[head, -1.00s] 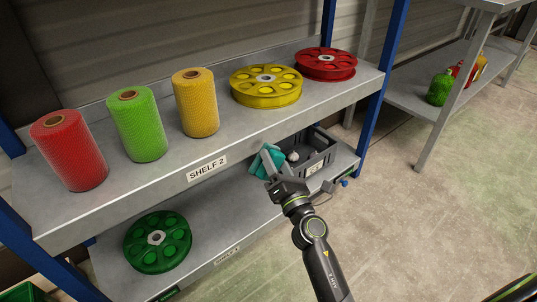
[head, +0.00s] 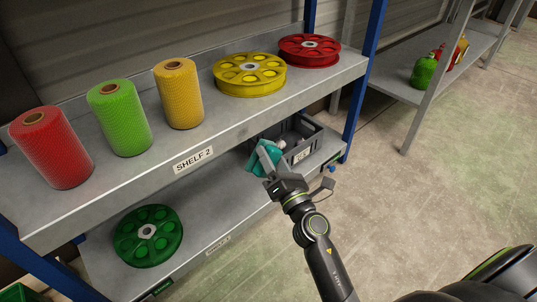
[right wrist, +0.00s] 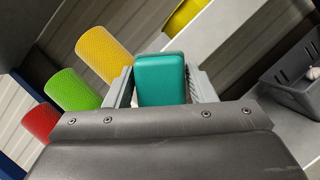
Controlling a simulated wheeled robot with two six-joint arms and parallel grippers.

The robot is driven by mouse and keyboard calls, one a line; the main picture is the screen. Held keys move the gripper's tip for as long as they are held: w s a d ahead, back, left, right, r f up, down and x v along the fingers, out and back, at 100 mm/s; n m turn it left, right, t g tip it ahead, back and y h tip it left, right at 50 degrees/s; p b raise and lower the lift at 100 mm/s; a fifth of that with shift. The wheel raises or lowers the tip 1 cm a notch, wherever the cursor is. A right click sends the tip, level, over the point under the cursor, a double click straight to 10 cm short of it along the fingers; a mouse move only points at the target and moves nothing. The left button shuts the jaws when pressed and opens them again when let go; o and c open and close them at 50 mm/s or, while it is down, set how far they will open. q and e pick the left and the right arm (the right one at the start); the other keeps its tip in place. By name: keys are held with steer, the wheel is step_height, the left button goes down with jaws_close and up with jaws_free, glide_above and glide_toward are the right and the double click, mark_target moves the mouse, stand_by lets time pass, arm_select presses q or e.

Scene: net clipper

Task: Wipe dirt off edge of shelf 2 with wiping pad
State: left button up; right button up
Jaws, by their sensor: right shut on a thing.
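My right gripper (head: 270,168) is shut on a teal wiping pad (head: 265,157), in front of the shelving unit. In the right wrist view the pad (right wrist: 160,78) sits between both fingers. In the head view the pad shows below the front edge of shelf 2 (head: 232,143), apart from it in the picture; the exact gap is hard to judge. The shelf 2 label (head: 194,160) is to the left of the pad. I cannot clearly make out dirt on the edge. My left gripper is not in view.
Shelf 2 holds red (head: 50,147), green (head: 119,120) and yellow (head: 178,95) net rolls and yellow (head: 249,75) and red (head: 309,49) reels. Below are a green reel (head: 148,236) and a grey bin (head: 315,146). The floor (head: 430,180) to the right is clear.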

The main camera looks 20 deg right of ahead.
stand_by(0.5)
steer(key=shift+w+a, duration=0.1)
steer(key=shift+w, duration=0.15)
steer(key=w+a, duration=0.2)
steer(key=w, duration=0.4)
steer(key=shift+a+b, duration=0.15)
steer(key=shift+b, duration=0.3)
steer(key=shift+w, duration=0.1)
steer(key=shift+w+a+b, duration=0.15)
steer(key=shift+w+a, duration=0.05)
steer(key=shift+w, duration=0.3)
steer(key=shift+w+a+b, duration=0.15)
steer(key=shift+w, duration=0.3)
steer(key=shift+d, duration=0.1)
